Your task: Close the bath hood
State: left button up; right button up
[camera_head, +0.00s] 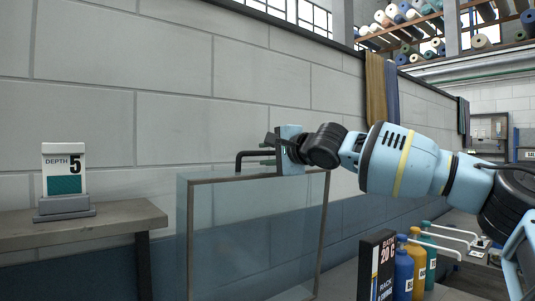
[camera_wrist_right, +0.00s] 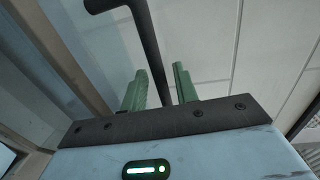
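The bath hood (camera_head: 255,231) shows in the head view as a clear glass panel in a grey-brown frame, standing upright left of my right arm. A black bent bar handle (camera_head: 238,164) rises from its top rail. My right gripper (camera_head: 267,154) is at the handle's right end, its fingers above and below the bar. In the right wrist view the dark bar (camera_wrist_right: 146,45) runs between the two green fingers (camera_wrist_right: 160,74). The fingers stand apart, with a gap visible on at least one side of the bar. My left gripper is out of view.
A grey bench (camera_head: 110,218) at left holds a sign reading "DEPTH 5" (camera_head: 64,171). Blue (camera_head: 403,273), yellow (camera_head: 416,262) and teal (camera_head: 431,255) bottles stand by a dark labelled sign (camera_head: 376,266) below my right arm. A block wall (camera_head: 170,125) is behind.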

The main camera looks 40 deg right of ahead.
jog(key=shift+w, duration=0.25)
jog(key=shift+c, duration=0.3)
grip_shut()
